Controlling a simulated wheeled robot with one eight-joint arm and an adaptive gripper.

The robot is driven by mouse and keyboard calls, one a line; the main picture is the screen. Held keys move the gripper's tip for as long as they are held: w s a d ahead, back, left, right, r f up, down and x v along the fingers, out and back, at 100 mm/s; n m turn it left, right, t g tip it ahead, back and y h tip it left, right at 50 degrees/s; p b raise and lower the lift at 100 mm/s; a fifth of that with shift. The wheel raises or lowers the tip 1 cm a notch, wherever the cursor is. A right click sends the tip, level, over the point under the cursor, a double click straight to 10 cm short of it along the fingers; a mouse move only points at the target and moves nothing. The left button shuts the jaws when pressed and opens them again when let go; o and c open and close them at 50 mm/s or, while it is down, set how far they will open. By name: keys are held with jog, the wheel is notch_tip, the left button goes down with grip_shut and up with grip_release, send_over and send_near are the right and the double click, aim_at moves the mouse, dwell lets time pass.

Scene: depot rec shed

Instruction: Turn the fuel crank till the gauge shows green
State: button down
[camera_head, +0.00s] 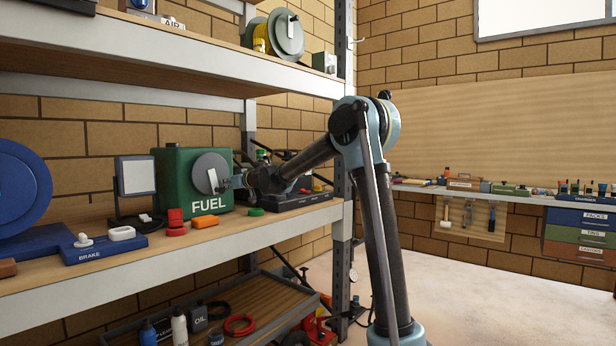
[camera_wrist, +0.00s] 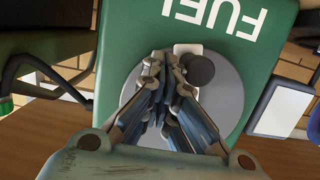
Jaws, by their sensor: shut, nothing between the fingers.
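The green fuel box (camera_head: 172,168) stands on the middle shelf with white FUEL lettering. A round grey crank disc (camera_head: 205,166) is on its front. In the wrist view the box (camera_wrist: 262,55) appears upside down, and the crank disc (camera_wrist: 222,90) carries a pale bar (camera_wrist: 182,49) with a dark round knob (camera_wrist: 200,70). My gripper (camera_head: 230,183) is at the disc's right side in the head view. In the wrist view my gripper (camera_wrist: 166,62) is shut and empty, its tips in front of the disc beside the knob; contact is unclear. I see no gauge or green reading.
A pale square panel on a stand (camera_head: 137,175) stands left of the box. Red pieces (camera_head: 176,218), an orange block (camera_head: 205,221) and a green ring (camera_head: 256,212) lie in front. The blue BRAKE unit (camera_head: 105,248) is at left. A metal post (camera_head: 342,215) stands near my arm.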

aim_at(207, 190)
jog(key=shift+s+a+f, duration=0.1)
jog(key=shift+s+f, duration=0.05)
jog(key=shift+f, duration=0.05)
jog(key=shift+s+a, duration=0.1)
jog(key=shift+s+a+f, duration=0.45)
jog(key=shift+s+a, duration=0.1)
jog(key=shift+s, duration=0.1)
jog(key=shift+s+a+f, duration=0.1)
jog(key=shift+s+a, duration=0.65)
jog(key=shift+s, duration=0.1)
jog(key=shift+s+a+r, duration=0.2)
jog(key=shift+s+a, duration=0.5)
jog(key=shift+s, duration=0.25)
